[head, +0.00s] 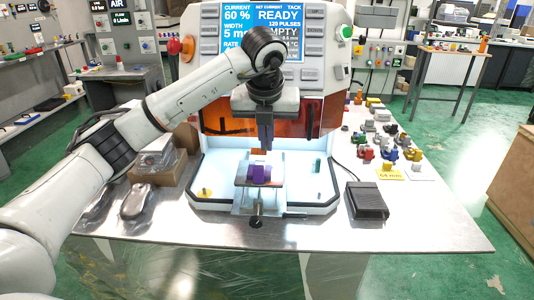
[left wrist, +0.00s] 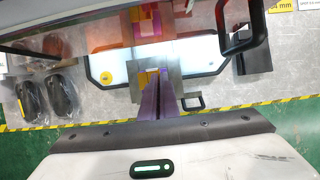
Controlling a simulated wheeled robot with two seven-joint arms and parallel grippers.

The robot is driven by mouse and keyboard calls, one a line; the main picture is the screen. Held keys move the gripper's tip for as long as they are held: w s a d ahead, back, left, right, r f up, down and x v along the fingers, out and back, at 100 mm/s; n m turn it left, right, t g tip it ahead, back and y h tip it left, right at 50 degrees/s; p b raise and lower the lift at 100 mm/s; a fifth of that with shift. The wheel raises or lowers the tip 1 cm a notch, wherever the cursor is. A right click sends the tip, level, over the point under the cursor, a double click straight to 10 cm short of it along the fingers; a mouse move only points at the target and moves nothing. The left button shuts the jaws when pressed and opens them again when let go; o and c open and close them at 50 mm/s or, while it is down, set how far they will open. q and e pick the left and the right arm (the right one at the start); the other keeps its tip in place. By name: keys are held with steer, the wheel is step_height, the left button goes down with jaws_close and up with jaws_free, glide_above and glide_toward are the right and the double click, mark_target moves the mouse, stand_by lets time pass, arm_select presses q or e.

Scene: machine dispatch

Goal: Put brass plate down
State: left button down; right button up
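My left gripper (head: 265,147) points straight down over the middle of the white work tray at the machine. Its two fingers look close together. They also show in the left wrist view (left wrist: 163,88). A small orange-yellow piece, which looks like the brass plate (head: 257,152), is right at the fingertips, just above the grey fixture (head: 245,178) with a purple block (head: 259,173). In the left wrist view a yellow patch (left wrist: 141,78) lies beside the fingertips over a grey block. I cannot tell whether the fingers grip it. My right gripper is not in view.
The machine (head: 318,80) with its display and orange guard stands close behind the gripper. A black pedal (head: 366,200) is at right, near many small coloured parts (head: 388,152). A cardboard box (head: 158,168) and bagged items lie at left. The front table edge is clear.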

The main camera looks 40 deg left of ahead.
arm_select(q)
steer(key=shift+f, duration=2.15)
steer(key=c, duration=2)
jaws_free()
steer(key=shift+r, duration=0.1)
steer(key=shift+c, duration=0.2)
steer(key=shift+r, duration=0.1)
